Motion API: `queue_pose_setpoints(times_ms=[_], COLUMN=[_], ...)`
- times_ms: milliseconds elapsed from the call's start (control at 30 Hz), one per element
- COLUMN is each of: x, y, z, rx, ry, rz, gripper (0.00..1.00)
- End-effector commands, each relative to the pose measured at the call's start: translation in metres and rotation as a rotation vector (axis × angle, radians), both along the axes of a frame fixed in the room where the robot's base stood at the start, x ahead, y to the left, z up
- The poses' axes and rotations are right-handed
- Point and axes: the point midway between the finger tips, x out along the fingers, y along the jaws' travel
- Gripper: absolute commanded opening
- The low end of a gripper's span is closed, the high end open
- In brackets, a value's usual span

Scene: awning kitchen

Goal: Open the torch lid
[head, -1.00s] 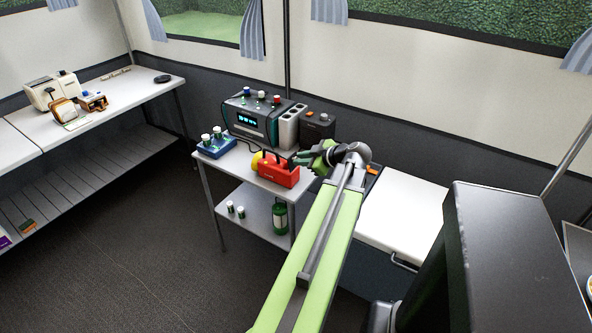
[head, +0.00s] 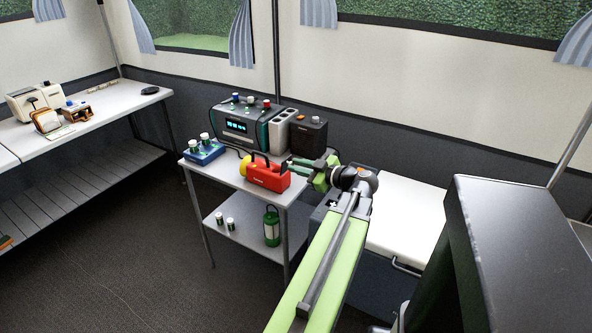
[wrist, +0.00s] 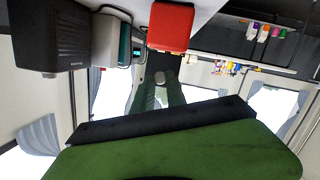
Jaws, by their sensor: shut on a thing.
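The red torch (head: 268,175), with a yellow front end and a black carrying handle, stands on the top shelf of the small grey trolley. Its red body also shows in the wrist view (wrist: 171,27). My gripper (head: 291,164) is at the torch's right-hand end, reaching in from the right. In the wrist view its green fingers (wrist: 158,88) are closed around a small grey piece (wrist: 160,77) at the end of a dark part beside the torch body. This looks like the torch lid; its hinge and how far it stands open are not clear.
A teal-fronted device (head: 243,123) and a black box (head: 307,135) stand behind the torch. A blue tray (head: 204,152) with white-capped bottles is to its left. A green bottle (head: 271,226) stands on the lower shelf. A white-topped chest (head: 405,215) is at the right.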

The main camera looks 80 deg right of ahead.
Motion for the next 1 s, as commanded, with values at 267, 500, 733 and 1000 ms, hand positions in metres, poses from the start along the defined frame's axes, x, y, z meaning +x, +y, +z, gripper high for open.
queue_pose_setpoints(times_ms=[267,500,733,1000], x=[-0.001,-0.001,-0.011,-0.075], y=[-0.001,-0.001,0.003,0.031], z=[-0.001,0.000,0.003,0.018], rx=[0.000,0.000,-0.001,0.001], ry=[0.004,0.002,0.001,0.001], rz=[-0.004,-0.004,-0.006,-0.008], gripper=[0.33,0.40,0.40,0.40])
